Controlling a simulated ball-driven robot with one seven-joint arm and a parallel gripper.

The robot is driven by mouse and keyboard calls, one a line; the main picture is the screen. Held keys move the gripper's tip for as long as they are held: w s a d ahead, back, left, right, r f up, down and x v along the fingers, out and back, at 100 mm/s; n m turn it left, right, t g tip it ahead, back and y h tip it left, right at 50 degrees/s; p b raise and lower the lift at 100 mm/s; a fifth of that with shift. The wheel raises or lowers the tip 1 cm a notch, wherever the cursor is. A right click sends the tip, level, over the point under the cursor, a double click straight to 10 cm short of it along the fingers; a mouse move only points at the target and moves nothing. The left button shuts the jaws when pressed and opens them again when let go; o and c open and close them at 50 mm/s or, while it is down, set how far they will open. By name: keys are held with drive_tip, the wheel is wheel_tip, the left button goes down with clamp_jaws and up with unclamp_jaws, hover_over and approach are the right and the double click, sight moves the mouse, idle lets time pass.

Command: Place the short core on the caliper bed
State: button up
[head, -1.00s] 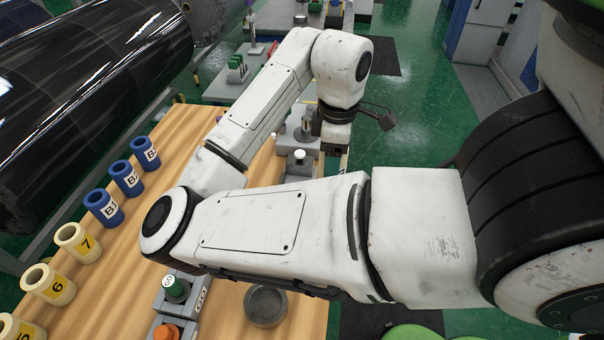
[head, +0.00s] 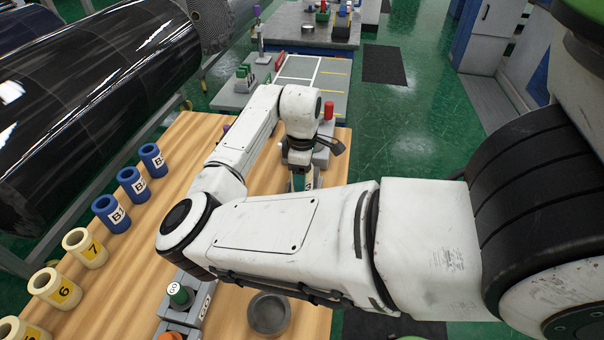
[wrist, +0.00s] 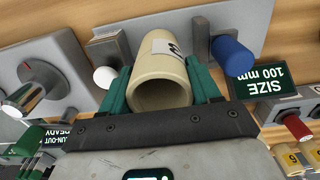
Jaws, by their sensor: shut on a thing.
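In the wrist view a cream hollow core (wrist: 160,85) with a white label is held between the green fingers of my gripper (wrist: 163,76). My gripper is shut on it, and the core's open end faces the camera. A grey plate (wrist: 248,18), which appears to be the caliper bed, lies behind the core. A grey block with a white knob (wrist: 106,76) is left of the core and a blue cylinder (wrist: 232,55) is right. I cannot tell whether the core touches the plate. In the head view my gripper (head: 300,180) is mostly hidden by my arm, and the core is hidden.
A "SIZE 100 mm" display (wrist: 278,82) stands at the right, close to the gripper. A dial unit (wrist: 38,72) is at the left.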

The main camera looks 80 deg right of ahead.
drive_tip(key=shift+f, duration=0.45)
drive_tip(key=o, duration=1.1)
drive_tip(key=shift+f, duration=0.1)
wheel_tip(320, 180, up, 12)
drive_tip(key=shift+r+b, duration=0.15)
drive_tip(key=shift+b, duration=0.65)
drive_tip(key=shift+c, duration=0.2)
